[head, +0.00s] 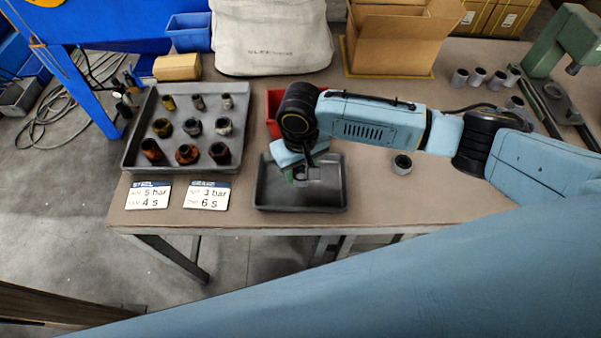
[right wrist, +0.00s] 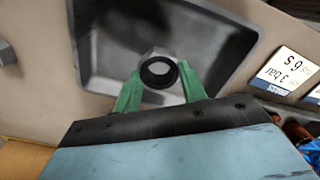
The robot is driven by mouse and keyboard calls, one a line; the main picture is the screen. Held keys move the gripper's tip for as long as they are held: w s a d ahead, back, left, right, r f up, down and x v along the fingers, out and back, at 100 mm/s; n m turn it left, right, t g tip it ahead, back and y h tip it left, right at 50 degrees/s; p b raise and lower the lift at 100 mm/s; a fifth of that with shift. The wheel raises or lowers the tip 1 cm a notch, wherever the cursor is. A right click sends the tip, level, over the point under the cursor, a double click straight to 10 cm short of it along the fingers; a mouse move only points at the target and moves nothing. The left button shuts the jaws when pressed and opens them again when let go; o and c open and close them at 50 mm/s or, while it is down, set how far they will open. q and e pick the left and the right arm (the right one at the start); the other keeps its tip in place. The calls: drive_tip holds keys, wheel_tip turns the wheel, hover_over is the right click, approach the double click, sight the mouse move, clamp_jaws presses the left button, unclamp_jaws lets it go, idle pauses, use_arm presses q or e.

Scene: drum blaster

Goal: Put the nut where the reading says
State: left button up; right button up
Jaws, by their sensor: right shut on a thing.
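My right gripper (head: 301,174) is over the small dark grey tray (head: 330,208) at the table's front middle. In the right wrist view its green fingers (right wrist: 160,88) are shut on a dark ring-shaped nut (right wrist: 158,72) with a light centre, seen above the tray (right wrist: 95,65). I cannot tell whether the nut touches the tray floor; in the head view the gripper mostly hides it. Two reading cards lie front left: one (head: 148,195) reads 5 bar, 4 s, the other (head: 208,196) 3 bar, 6 s. My left gripper is out of view.
A larger tray (head: 132,165) at left holds several dark, brass and rusty parts. A red bin (head: 272,122) stands behind my right gripper. A single grey ring (head: 401,165) lies right of the small tray. A cardboard box (head: 395,45) and green press (head: 570,45) stand behind.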

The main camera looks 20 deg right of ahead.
drive_tip(key=shift+f, duration=1.1)
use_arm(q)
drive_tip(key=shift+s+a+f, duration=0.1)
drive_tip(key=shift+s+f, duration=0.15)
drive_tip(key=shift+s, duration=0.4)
use_arm(e)
drive_tip(key=shift+f, duration=0.2)
drive_tip(key=o, duration=1.2)
